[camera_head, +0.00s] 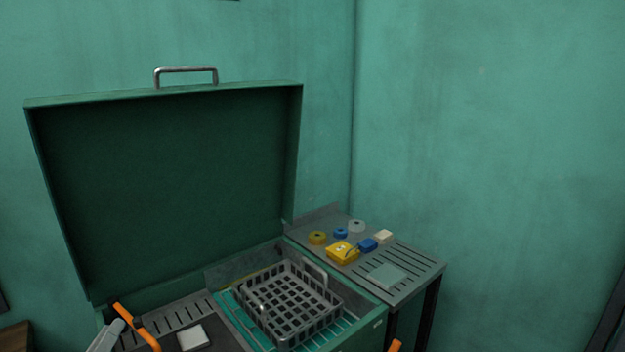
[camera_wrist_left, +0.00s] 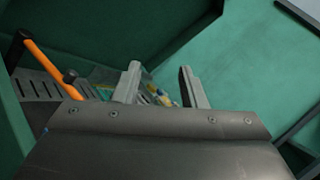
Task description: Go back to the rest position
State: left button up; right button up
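My left gripper (camera_head: 118,328) shows at the bottom left of the head view, cut off by the lower edge, at the left end of the open green case (camera_head: 165,190). In the left wrist view, the two grey fingers of this gripper (camera_wrist_left: 162,82) stand apart with nothing between them. An orange bar with dark ends (camera_wrist_left: 50,68) shows left of the fingers; I cannot tell what it belongs to. My right gripper is not clearly in view.
The case holds a grey plastic basket (camera_head: 290,305) and a small pale block (camera_head: 193,337). A slotted side table (camera_head: 420,268) at right carries tape rolls (camera_head: 340,233), a yellow item (camera_head: 342,252), a blue item (camera_head: 368,244) and a pale pad (camera_head: 386,276). Green walls stand close behind.

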pick_arm(q)
jog(key=s+a+f+n+g+y, duration=0.35)
jog(key=s+f+n+y, duration=0.2)
jog(key=n, duration=0.55)
jog(key=s+a+f+n+g+y, duration=0.2)
jog(key=s+f+n+g+y, duration=0.3)
jog(key=n, duration=0.5)
jog(key=s+d+f+n+g+h, duration=0.6)
jog(key=s+d+f+n+g, duration=0.4)
jog(key=s+f, duration=0.4)
notch_tip(320, 180, down, 24)
jog(key=s+m, duration=0.1)
jog(key=s, duration=0.1)
jog(key=s+f+g, duration=0.1)
jog(key=s+f, duration=1.3)
jog(key=f, duration=0.1)
jog(key=shift+s+d+h, duration=0.15)
jog(key=shift+d+h, duration=0.3)
